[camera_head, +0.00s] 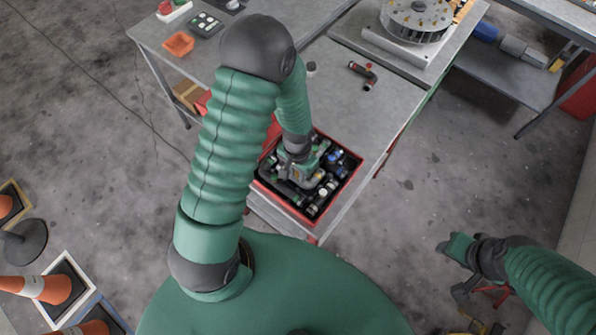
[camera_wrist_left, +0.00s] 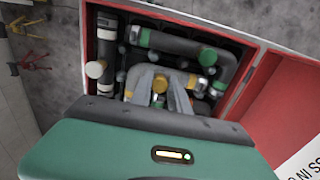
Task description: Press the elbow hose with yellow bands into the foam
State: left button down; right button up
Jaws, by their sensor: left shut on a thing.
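A red-walled tray (camera_head: 332,209) with black foam sits at the table's near corner and holds several dark hoses and fittings. My left gripper (camera_head: 303,176) is down over the tray. In the left wrist view its grey fingers (camera_wrist_left: 160,88) are shut on the elbow hose with yellow bands (camera_wrist_left: 160,85), whose yellow end shows between them. Another yellow band (camera_wrist_left: 192,81) shows just right of the fingers. Most of this hose is hidden by the fingers, and I cannot tell how deep it sits in the foam. My right gripper (camera_head: 458,249) is empty, off to the right above the floor.
A dark elbow hose with green bands (camera_wrist_left: 185,45) lies beside the fingers in the tray. A red and black hose piece (camera_head: 363,73) lies on the table (camera_head: 335,100).

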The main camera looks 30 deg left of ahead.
pick_arm(q)
jog(key=shift+f, duration=0.2)
jog(key=c, duration=1.2)
grip_release()
jog(key=shift+o, duration=0.2)
jog(key=shift+r, duration=0.1)
notch_tip(320, 180, up, 16)
jog(key=s+d+t+b, duration=0.1)
jog(key=s+d+t, duration=0.1)
jog(key=s+d, duration=0.2)
jog(key=shift+s+d+n+t, duration=0.15)
jog(key=shift+d+n+t, duration=0.15)
jog(key=shift+d+n, duration=0.1)
